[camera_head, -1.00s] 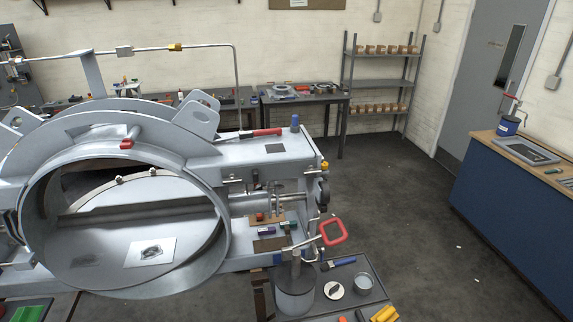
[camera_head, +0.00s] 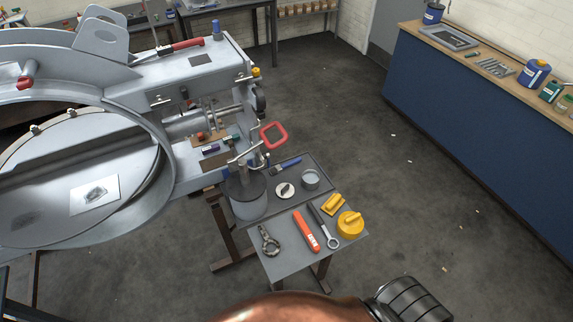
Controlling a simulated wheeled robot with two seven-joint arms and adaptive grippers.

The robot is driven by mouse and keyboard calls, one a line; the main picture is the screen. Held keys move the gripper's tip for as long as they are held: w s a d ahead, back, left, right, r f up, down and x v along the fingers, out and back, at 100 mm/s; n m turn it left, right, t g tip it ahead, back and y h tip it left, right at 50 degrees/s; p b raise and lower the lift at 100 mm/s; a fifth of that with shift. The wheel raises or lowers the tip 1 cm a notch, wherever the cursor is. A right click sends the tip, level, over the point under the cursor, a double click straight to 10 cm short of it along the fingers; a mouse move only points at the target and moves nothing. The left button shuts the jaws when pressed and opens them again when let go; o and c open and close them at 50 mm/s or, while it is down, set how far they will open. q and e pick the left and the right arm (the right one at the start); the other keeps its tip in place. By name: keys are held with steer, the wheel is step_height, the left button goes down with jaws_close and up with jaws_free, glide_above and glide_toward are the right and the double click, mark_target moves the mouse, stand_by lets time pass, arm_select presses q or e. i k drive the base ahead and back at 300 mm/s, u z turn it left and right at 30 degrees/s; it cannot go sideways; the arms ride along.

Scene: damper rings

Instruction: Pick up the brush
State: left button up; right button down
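The brush (camera_head: 287,165) has a blue handle and lies flat near the back edge of the small grey tray table (camera_head: 281,265). Its darker end points left, towards the grey lidded pot. Nothing is holding it. A copper-coloured link of my own arm and a dark ribbed part show at the bottom edge. No gripper fingers are visible in this view, so neither gripper can be placed relative to the brush.
Orange (camera_head: 306,231) and yellow (camera_head: 350,224) tools lie in front. A large metal duct (camera_head: 150,120) stands left; floor at right is open.

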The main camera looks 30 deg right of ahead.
mark_target(286, 166)
steer(key=k, duration=1)
steer(key=z, duration=2.25)
steer(key=i, duration=4.5)
steer(key=u, duration=4.3)
